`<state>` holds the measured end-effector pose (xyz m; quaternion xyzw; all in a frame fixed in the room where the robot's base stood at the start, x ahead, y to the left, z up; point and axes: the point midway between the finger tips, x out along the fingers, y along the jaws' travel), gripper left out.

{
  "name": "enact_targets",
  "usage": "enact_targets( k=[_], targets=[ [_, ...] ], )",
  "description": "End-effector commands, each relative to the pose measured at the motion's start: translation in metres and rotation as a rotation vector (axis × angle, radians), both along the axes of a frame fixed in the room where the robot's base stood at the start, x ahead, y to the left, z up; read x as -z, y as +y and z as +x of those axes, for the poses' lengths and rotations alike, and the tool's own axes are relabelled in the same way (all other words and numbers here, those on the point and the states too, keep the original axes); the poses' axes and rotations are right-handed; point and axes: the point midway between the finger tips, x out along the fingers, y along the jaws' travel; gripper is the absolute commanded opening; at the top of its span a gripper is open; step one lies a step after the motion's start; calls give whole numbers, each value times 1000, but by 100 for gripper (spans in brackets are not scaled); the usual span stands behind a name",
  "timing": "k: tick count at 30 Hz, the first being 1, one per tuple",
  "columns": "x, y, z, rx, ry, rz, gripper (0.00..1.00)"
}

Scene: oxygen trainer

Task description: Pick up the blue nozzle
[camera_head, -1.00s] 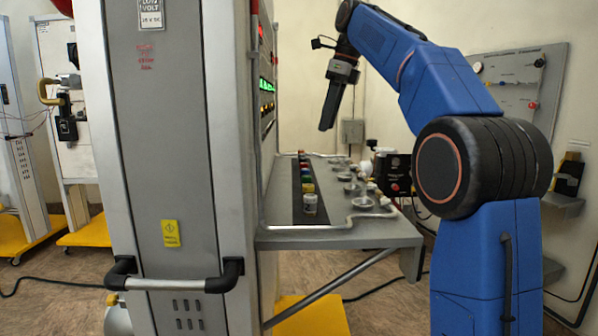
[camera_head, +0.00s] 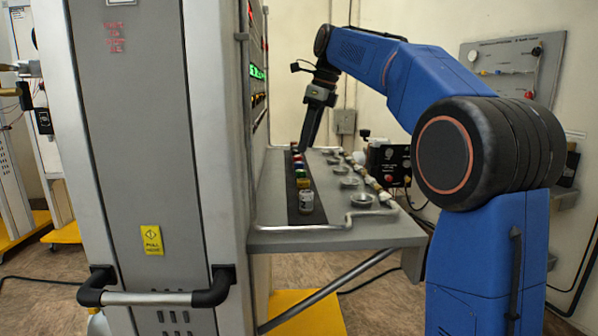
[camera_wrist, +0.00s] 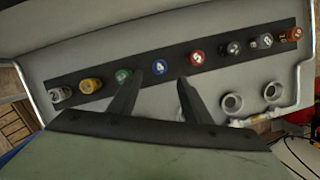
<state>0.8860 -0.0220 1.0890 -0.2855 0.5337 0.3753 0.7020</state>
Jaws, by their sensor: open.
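The blue nozzle (camera_wrist: 160,67), marked 4, stands in a row of coloured nozzles on a dark strip in the wrist view. The green nozzle (camera_wrist: 124,76) is on its left and the red nozzle (camera_wrist: 196,58) on its right. My gripper (camera_wrist: 158,83) is open and empty, its two fingers pointing toward the row with the blue nozzle showing between and beyond their tips. In the head view my gripper (camera_head: 305,148) points down over the far part of the row.
The nozzles stand on a black strip (camera_head: 307,217) on the grey shelf (camera_head: 275,238). A tall grey cabinet (camera_head: 140,180) borders the shelf on the left. Metal cups (camera_head: 362,200) and a pipe lie along the shelf's right side.

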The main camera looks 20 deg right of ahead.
Motion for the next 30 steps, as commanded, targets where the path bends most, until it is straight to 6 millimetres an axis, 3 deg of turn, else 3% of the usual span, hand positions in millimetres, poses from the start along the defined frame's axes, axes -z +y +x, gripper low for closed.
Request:
enact_targets(
  k=[3,12,21,30],
  targets=[
    [17,4,2,0,3,0,45],
    [34,9,5,0,1,0,45],
    [70,21,12,0,1,0,45],
    [77,22,14,0,0,0,45]
  ],
)
